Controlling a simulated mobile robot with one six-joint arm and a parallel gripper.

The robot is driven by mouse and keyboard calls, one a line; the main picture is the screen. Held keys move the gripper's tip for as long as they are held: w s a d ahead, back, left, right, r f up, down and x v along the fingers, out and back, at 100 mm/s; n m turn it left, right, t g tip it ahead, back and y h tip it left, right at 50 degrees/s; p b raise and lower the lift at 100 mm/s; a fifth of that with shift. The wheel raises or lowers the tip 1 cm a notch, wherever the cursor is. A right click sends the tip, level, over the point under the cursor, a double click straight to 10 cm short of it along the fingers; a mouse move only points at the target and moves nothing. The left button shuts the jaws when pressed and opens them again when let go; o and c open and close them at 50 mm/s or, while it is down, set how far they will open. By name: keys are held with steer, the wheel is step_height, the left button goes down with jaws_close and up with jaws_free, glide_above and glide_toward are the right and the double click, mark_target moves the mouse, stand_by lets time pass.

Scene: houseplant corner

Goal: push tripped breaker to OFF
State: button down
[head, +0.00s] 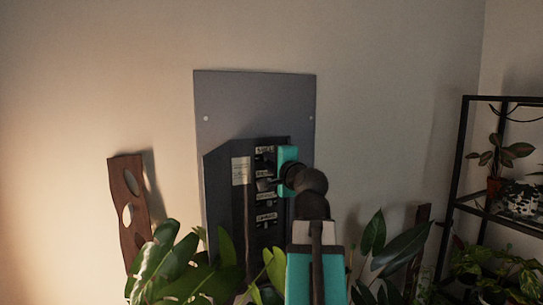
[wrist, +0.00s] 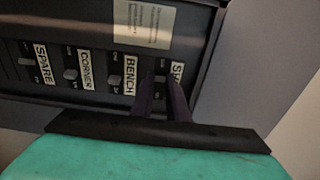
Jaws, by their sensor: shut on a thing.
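The grey breaker panel (head: 222,180) hangs on the wall in the head view, its dark front holding a column of small switches. In the wrist view the labels read SPARE (wrist: 41,63), CORNER (wrist: 85,69), BENCH (wrist: 130,75) and one starting with SH (wrist: 177,75), partly hidden. The CORNER switch (wrist: 70,74) and BENCH switch (wrist: 115,82) show clear of my fingers. My gripper (wrist: 162,92) is at the SH breaker, its two dark fingers shut on that breaker's switch, which they mostly hide. I cannot read which breaker is tripped.
Leafy plants (head: 185,265) stand in front of the panel's lower part. A wooden board with holes (head: 130,210) is at its left. A black shelf (head: 458,165) with potted plants stands at the right. The wall between panel and shelf is bare.

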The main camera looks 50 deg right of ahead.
stand_by(0.3)
steer(key=c, duration=1.7)
jaws_free()
steer(key=shift+b+v, duration=2.4)
steer(key=shift+v, duration=1.35)
